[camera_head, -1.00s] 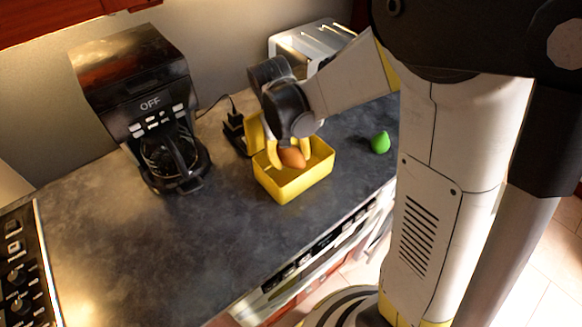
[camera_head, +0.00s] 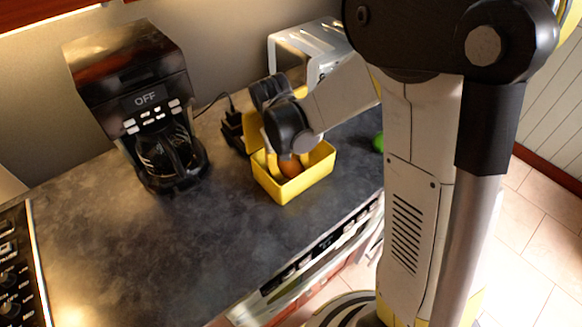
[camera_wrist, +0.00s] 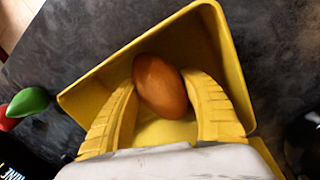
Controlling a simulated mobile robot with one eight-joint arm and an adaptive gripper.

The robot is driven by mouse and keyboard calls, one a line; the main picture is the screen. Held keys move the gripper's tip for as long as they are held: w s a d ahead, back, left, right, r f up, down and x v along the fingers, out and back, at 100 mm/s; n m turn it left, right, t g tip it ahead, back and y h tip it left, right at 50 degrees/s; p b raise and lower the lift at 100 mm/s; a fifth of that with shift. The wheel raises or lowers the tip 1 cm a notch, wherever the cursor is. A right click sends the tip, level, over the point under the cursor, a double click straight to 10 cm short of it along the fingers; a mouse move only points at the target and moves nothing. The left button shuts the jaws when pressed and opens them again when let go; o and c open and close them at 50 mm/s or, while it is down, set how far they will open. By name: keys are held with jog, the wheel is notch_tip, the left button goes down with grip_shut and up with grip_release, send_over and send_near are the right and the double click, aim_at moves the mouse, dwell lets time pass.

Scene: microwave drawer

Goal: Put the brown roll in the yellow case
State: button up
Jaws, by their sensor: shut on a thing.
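The yellow case (camera_head: 297,187) is an open box standing on the dark counter, and its rim also shows in the wrist view (camera_wrist: 90,94). The brown roll (camera_wrist: 160,86) is a smooth orange-brown oval. It is between the two yellow fingers of my gripper (camera_wrist: 162,100), which are shut on it. In the head view the roll (camera_head: 290,167) shows within the case's opening, below my gripper (camera_head: 279,163). The fingers partly cover it there. In the wrist view the case's walls surround the roll; I cannot tell whether it touches the floor.
A black coffee maker (camera_head: 135,100) stands at the left, and a silver toaster (camera_head: 305,50) behind the case. A green object (camera_head: 377,142) lies to the right, partly hidden by my arm. In the wrist view a red object (camera_wrist: 6,118) lies beside the green one (camera_wrist: 28,102). The counter in front is clear.

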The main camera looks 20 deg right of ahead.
aim_at(284, 166)
jog(key=o, duration=1.3)
notch_tip(284, 166, up, 13)
jog(key=a+p, duration=0.2)
jog(key=p, duration=0.3)
jog(key=s+d+r+t+y, duration=0.2)
jog(key=s+r+t, duration=0.5)
jog(key=s, duration=0.5)
jog(key=shift+s+r, duration=0.3)
jog(key=shift+s, duration=0.1)
